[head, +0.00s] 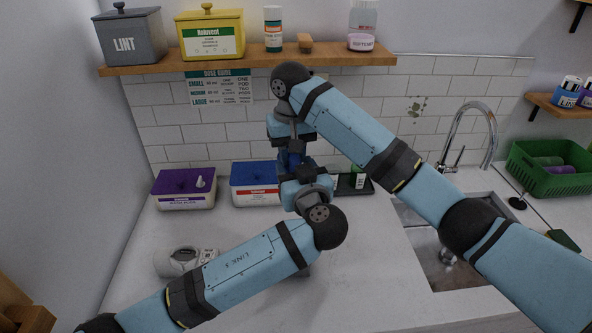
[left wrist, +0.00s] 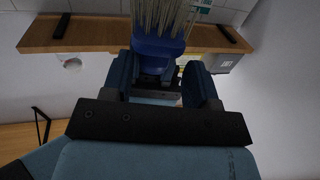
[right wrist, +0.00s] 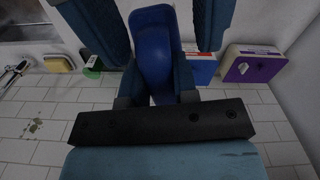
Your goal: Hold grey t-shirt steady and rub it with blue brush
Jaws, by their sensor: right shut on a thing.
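The blue brush (head: 292,155) is held upright between my two grippers above the counter, partly hidden in the head view. My right gripper (head: 291,137) points down from above and is shut on it; the right wrist view shows its smooth blue handle (right wrist: 155,50). My left gripper (head: 291,173) comes up from below. Its fingers stand apart on either side of the brush in the left wrist view, where pale bristles (left wrist: 163,15) show beyond the fingertips. I see no grey t-shirt in any view.
A purple-lidded tub (head: 184,190) and a blue-lidded tub (head: 255,184) stand behind on the counter. A white device (head: 180,261) lies at left. The sink (head: 447,268) and a green basket (head: 548,172) are at right. A wooden shelf (head: 150,70) hangs above. The counter's front middle is clear.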

